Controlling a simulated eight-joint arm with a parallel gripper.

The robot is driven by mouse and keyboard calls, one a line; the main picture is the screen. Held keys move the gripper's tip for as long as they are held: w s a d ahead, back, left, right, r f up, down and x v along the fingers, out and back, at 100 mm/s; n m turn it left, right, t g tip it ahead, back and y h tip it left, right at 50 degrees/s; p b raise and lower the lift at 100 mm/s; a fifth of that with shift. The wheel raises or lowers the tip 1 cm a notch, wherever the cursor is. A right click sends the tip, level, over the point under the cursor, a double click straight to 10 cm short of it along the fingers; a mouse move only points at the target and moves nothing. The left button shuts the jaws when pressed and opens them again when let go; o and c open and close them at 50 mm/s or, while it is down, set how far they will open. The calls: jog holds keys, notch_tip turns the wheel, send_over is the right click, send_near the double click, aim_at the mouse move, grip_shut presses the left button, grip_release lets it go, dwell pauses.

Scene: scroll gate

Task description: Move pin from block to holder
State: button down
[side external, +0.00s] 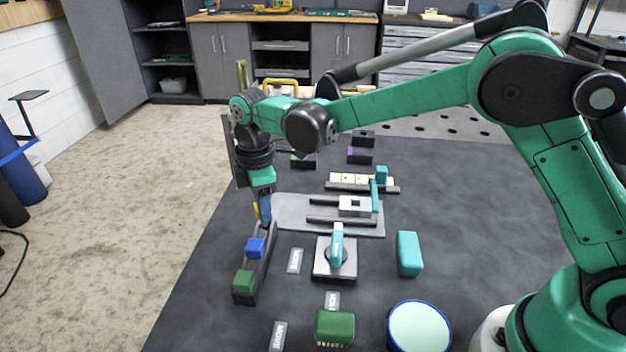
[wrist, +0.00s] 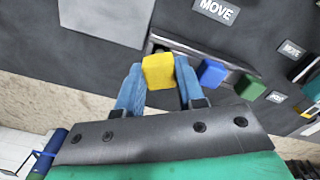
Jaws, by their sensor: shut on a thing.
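My gripper (side external: 264,212) points down at the far end of a narrow dark rack (side external: 262,272). In the wrist view its two blue fingers (wrist: 159,74) are shut on a yellow block (wrist: 159,71). A blue block (side external: 255,248) and a green block (side external: 244,281) sit in the rack, in a row nearer the camera. I cannot tell whether the yellow block touches the rack. A teal upright handle (side external: 337,243) stands on a grey square block (side external: 335,272). No part is clearly marked as the pin or the holder.
A grey plate (side external: 292,212) carries dark rails and a pale slider (side external: 355,205) behind the handle block. A teal block (side external: 409,254), a dark green block (side external: 334,327) and a round blue-rimmed disc (side external: 420,327) stand at the front right. Flat "MOVE" labels (side external: 295,261) lie on the mat.

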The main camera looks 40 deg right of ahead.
jog(key=shift+f, duration=1.3)
grip_release()
dwell(0.5)
jog(key=shift+r, duration=3.5)
